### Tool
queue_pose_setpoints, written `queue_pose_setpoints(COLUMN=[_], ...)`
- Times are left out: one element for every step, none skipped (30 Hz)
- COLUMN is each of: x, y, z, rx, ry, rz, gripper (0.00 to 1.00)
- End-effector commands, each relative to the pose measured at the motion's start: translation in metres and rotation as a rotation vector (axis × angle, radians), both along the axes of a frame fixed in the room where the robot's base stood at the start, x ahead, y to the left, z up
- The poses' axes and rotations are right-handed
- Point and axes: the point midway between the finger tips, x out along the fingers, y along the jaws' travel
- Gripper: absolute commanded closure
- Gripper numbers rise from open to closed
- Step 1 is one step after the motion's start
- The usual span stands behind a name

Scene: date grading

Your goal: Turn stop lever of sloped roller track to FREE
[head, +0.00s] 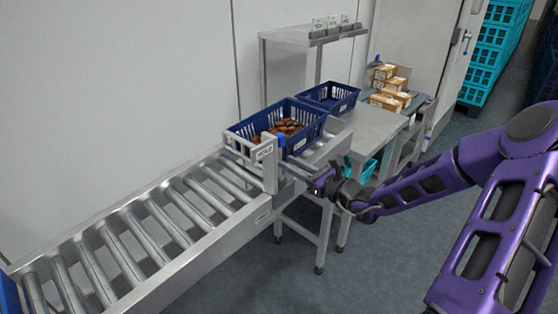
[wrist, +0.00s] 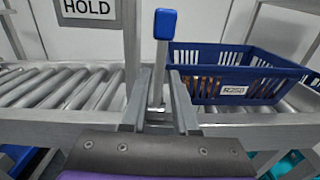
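The stop lever (wrist: 158,88) is a grey upright bar with a blue knob (wrist: 165,24) on top. It stands at the side of the roller track (head: 182,207), beside a plate reading HOLD (wrist: 86,10). The plate also shows on the grey stop frame (head: 270,178) in the head view. My gripper (wrist: 160,72) is open, its two fingers pointing at the lever, one to each side of the shaft in the wrist view. I see no clear contact. In the head view my gripper (head: 316,187) is at the track's near side, by the stop frame.
A blue crate of dates (head: 306,137) sits on the track behind the stop frame; its label shows in the wrist view. A second blue crate (head: 330,96) and a bench (head: 368,125) stand farther back, with cardboard boxes (head: 390,85) beyond. The near rollers are empty.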

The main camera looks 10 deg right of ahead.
Motion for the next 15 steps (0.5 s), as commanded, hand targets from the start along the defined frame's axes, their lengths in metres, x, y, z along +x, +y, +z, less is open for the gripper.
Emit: queue_pose_setpoints(x=[0.008, 0.013, 0.018, 0.021, 0.024, 0.028, 0.031, 0.033, 0.035, 0.036, 0.037, 0.038, 0.038, 0.039, 0.039], y=[0.007, 0.010, 0.014, 0.016, 0.018, 0.021, 0.023, 0.024, 0.025, 0.026, 0.027, 0.027, 0.028, 0.028, 0.028], z=[-0.001, -0.001, -0.001, -0.001, -0.001, -0.001, 0.000, 0.000, 0.000, 0.000, 0.000, 0.000, 0.000, 0.000, 0.000], rx=[0.001, 0.002, 0.002, 0.001, 0.000, 0.000, 0.000, 0.000, -0.001, -0.001, -0.001, -0.001, -0.001, -0.001, -0.001], ry=[-0.001, -0.001, -0.001, 0.000, 0.000, -0.001, -0.001, -0.001, -0.001, 0.001, 0.001, 0.001, 0.001, 0.001, 0.001], rz=[0.002, 0.003, 0.002, 0.001, 0.001, 0.001, 0.001, 0.001, 0.000, 0.000, 0.000, 0.000, 0.000, 0.000, 0.000], gripper=[0.72, 0.72, 0.72, 0.72, 0.72, 0.72, 0.72, 0.72, 0.72, 0.72, 0.72, 0.72, 0.72, 0.72, 0.72])
